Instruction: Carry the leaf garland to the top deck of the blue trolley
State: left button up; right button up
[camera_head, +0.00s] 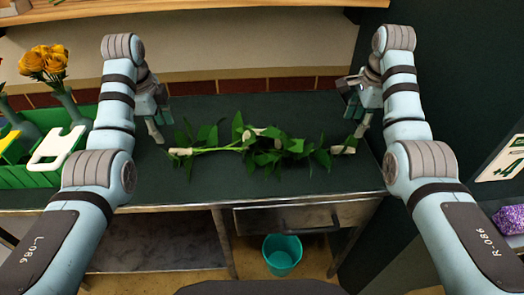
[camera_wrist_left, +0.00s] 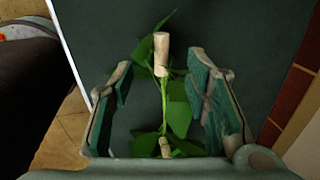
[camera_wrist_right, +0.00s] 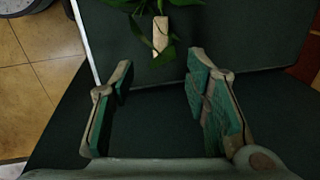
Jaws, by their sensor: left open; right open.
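The leaf garland (camera_head: 262,152) lies on the dark green bench top, a green leafy strand with pale wooden handles at its ends. My left gripper (camera_head: 158,120) is open and empty by the garland's left end. In the left wrist view the pale end handle (camera_wrist_left: 161,55) and stem show between the open fingers, apart from them. My right gripper (camera_head: 355,112) is open and empty over the garland's right end. In the right wrist view that end's handle (camera_wrist_right: 160,33) is beyond the fingertips, partly under leaves. I cannot make out the blue trolley in any view.
A green crate (camera_head: 40,178) with a white-handled item stands at the left, near a vase of orange flowers (camera_head: 45,62). A wooden shelf (camera_head: 200,10) runs above the back. A teal bucket (camera_head: 282,255) stands on the floor below the drawer (camera_head: 290,218). Bench around the garland is clear.

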aim_at(174, 150)
pick_arm(q)
jog(key=w+f, duration=0.1)
jog(key=f, duration=0.7)
jog(key=w+f, duration=0.1)
jog(key=f, duration=0.3)
jog(key=shift+w+d+f, duration=0.1)
jog(key=shift+w, duration=0.25)
pick_arm(e)
jog(key=w+f, duration=0.1)
jog(key=f, duration=0.7)
jog(key=w+f, duration=0.1)
jog(key=f, duration=0.3)
jog(key=shift+w+d+f, duration=0.1)
jog(key=shift+w, duration=0.2)
pick_arm(q)
jog(key=shift+c, duration=0.6)
pick_arm(e)
jog(key=shift+c, duration=0.6)
pick_arm(q)
grip_shut()
pick_arm(e)
grip_shut()
